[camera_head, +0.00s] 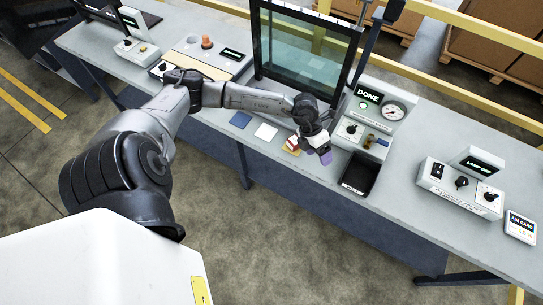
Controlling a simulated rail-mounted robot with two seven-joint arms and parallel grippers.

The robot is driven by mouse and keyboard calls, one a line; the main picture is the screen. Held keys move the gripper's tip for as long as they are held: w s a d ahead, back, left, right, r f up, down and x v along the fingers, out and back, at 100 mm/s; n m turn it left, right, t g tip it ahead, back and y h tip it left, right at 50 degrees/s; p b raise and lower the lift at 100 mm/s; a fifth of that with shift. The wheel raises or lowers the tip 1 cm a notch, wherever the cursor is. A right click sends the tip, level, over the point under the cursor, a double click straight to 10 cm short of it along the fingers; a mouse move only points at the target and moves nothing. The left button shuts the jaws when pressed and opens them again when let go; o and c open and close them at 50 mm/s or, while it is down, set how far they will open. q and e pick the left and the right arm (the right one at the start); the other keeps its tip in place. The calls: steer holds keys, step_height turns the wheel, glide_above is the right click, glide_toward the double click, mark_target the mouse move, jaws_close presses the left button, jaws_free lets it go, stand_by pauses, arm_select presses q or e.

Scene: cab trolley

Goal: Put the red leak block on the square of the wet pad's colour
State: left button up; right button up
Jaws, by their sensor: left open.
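I cannot tell whether the block touches the gripper or the square. A white square (266,132) and a blue square (241,119) lie in a row to the left. A purple piece (326,157) shows at the gripper's right tip. I cannot make out which thing is the wet pad. My right gripper is not in view.
A glass-fronted frame (303,50) stands behind the gripper. A panel with a DONE sign (368,96) and gauge stands to the right, with a black tray (360,174) before it. A lamp control box (461,188) sits farther right. Bare bench lies between them.

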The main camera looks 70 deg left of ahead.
arm_select(q)
steer(key=d+r+n+t+h, duration=0.1)
steer(key=d+r+t+h, duration=0.15)
steer(key=d, duration=0.45)
steer(key=d+r+n+t+h, duration=0.1)
steer(key=d+h, duration=0.3)
steer(key=d, duration=0.2)
step_height(320, 180, up, 7)
steer(key=d+n+t+y, duration=0.2)
steer(key=d+n+t, duration=0.1)
steer(key=n+t, duration=0.8)
steer(key=s+a+f+n+g+y, duration=0.4)
steer(key=s+a+f+n+y, duration=0.25)
steer(key=n+y, duration=0.7)
steer(key=s+d+f+n+g+h, duration=0.1)
steer(key=s+d+f+n+g, duration=0.1)
steer(key=s, duration=0.5)
steer(key=s+d+f+n+g+h, duration=0.2)
steer(key=s+f+n+g, duration=0.1)
steer(key=s+f+g, duration=0.2)
steer(key=s+g, duration=0.2)
steer(key=s, duration=0.1)
steer(key=shift+s+d+h, duration=0.25)
steer(key=shift+d+h, duration=0.05)
